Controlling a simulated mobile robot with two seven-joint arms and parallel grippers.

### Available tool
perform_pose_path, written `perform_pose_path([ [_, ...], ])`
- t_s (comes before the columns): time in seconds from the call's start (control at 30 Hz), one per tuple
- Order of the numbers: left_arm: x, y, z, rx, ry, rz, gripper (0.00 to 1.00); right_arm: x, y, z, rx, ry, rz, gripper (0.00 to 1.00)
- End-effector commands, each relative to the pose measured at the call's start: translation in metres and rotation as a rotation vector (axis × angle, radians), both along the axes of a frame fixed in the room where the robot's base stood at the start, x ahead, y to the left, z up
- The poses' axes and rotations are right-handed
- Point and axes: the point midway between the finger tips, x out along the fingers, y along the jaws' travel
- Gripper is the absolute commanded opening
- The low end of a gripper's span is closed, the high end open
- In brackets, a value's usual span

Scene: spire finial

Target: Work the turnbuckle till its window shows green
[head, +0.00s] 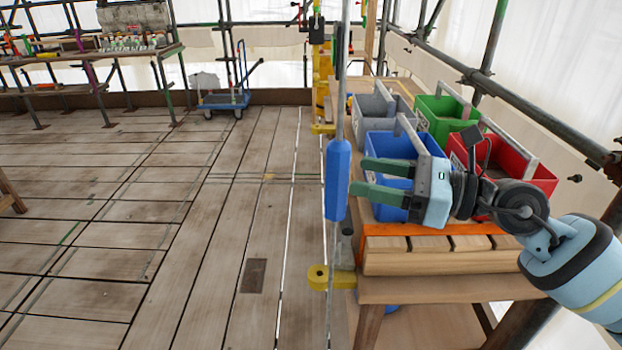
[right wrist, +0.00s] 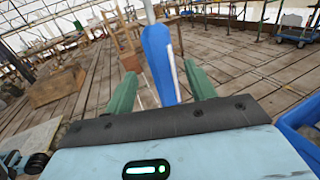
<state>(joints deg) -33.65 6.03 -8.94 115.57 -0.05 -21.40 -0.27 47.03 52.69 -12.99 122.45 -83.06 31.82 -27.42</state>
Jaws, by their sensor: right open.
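The turnbuckle (head: 338,180) is a long blue body on a thin upright rod (head: 331,270), left of the workbench in the head view. In the right wrist view the turnbuckle (right wrist: 160,62) appears in line with the gap between my fingers. A narrow pale strip runs along its right side there; I cannot tell whether this is the window, and I see no green on it. My right gripper (head: 358,176) has green fingers pointing left at the turnbuckle's middle. It is open and empty, its tips just right of the body. My left gripper is out of view.
A wooden workbench (head: 440,290) holds blue (head: 390,147), grey, green (head: 442,115) and red (head: 535,172) totes close behind and beside my right gripper. A yellow bracket (head: 328,278) sits low by the rod. The plank floor to the left is clear. A blue trolley (head: 222,101) stands farther back.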

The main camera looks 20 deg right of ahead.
Motion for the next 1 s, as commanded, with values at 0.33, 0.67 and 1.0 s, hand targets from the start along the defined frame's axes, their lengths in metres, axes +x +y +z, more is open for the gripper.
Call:
perform_pose_path([
  [0.33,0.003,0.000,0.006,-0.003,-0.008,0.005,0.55,0.007,0.010,0.004,-0.001,-0.007,0.000,0.55],
  [0.67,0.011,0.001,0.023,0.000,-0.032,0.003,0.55,0.035,0.049,0.005,0.000,-0.006,0.001,0.55],
  [1.0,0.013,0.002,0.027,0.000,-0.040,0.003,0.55,0.046,0.063,0.001,-0.003,-0.003,0.000,0.55],
])
